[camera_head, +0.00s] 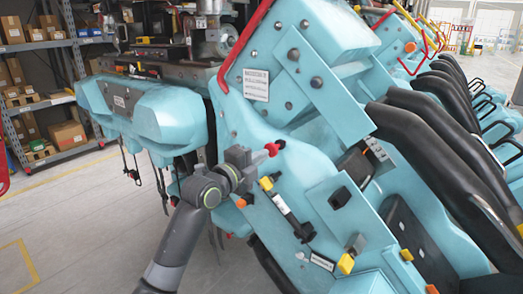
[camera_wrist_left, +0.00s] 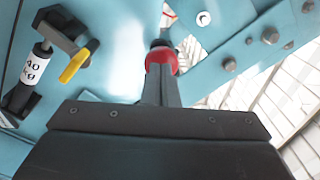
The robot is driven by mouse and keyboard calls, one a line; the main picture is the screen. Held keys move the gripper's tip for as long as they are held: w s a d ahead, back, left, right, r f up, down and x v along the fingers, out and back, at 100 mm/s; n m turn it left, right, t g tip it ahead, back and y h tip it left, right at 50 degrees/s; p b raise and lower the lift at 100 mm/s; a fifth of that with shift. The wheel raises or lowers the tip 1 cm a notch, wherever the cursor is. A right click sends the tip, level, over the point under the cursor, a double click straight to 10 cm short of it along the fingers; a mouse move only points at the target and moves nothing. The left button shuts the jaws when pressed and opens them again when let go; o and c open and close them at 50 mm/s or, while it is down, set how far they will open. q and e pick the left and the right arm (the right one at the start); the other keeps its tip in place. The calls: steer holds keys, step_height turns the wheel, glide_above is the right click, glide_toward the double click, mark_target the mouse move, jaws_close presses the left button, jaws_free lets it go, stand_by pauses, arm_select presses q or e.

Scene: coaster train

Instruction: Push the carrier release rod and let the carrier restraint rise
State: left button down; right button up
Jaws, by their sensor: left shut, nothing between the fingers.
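A red knob (camera_head: 273,149), which looks like the end of the carrier release rod, sticks out from the side of the turquoise coaster car. My left gripper (camera_head: 262,157) is shut and empty, its tips right at the knob. In the left wrist view, the shut fingers (camera_wrist_left: 160,82) point straight at the red knob (camera_wrist_left: 162,58), which has a dark part behind it. I cannot tell whether they touch it. Black padded restraints (camera_head: 425,140) line the car's right side; I cannot tell which one is the carrier restraint. My right gripper is not in view.
A small cylinder marked 40 kg (camera_wrist_left: 30,76) with a yellow tab (camera_wrist_left: 75,66) is mounted left of the fingers. A red bar (camera_head: 243,45) curves along the car's edge above. Shelves with boxes (camera_head: 40,90) stand far left. Grey floor (camera_head: 80,220) is open at left.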

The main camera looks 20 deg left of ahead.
arm_select(q)
steer(key=shift+w+d, duration=0.15)
steer(key=shift+w, duration=0.15)
